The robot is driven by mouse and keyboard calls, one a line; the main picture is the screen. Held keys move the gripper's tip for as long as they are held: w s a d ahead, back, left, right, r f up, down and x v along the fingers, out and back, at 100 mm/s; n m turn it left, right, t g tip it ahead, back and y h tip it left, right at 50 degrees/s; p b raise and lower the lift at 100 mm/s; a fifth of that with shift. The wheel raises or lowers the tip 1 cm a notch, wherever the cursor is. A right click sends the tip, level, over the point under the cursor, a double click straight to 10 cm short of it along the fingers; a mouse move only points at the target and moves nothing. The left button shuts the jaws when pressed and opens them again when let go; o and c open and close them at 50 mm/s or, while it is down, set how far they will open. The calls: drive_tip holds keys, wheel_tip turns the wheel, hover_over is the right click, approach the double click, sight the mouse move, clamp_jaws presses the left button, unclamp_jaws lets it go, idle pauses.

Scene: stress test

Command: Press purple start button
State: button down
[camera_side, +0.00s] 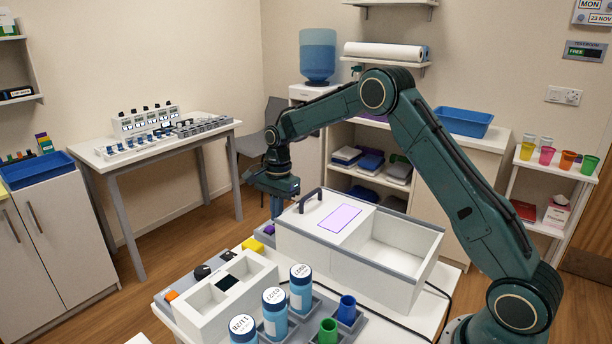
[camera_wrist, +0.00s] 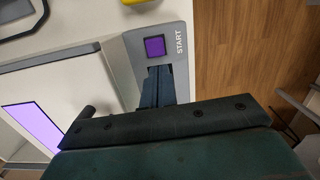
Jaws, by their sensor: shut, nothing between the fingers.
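The purple start button (camera_wrist: 155,47) is a small square set in a grey panel (camera_wrist: 185,75) marked START in white. In the side view the button (camera_side: 270,229) shows small and dark at the table's back edge, left of the white box. My gripper (camera_wrist: 157,68) is shut and empty, its fingertips close to the button in the wrist view, on the side away from the yellow piece. In the side view my gripper (camera_side: 276,217) points down close above the panel. I cannot tell whether the fingertips touch the panel.
A white box (camera_side: 290,240) with a dark handle (camera_side: 310,197) and a lilac panel (camera_side: 340,217) stands right beside the grey panel. A yellow block (camera_side: 252,244) sits nearby. Capped blue bottles (camera_side: 300,290), a green cup (camera_side: 328,331) and a blue cup (camera_side: 347,310) stand in front.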

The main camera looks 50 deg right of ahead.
drive_tip(key=shift+d+r, duration=0.1)
drive_tip(key=shift+d, duration=0.15)
drive_tip(key=shift+r, duration=0.1)
wheel_tip(320, 180, up, 14)
drive_tip(key=d, duration=0.1)
drive_tip(key=shift+d+f, duration=0.2)
drive_tip(key=shift+f, duration=0.05)
idle(0.5)
idle(0.7)
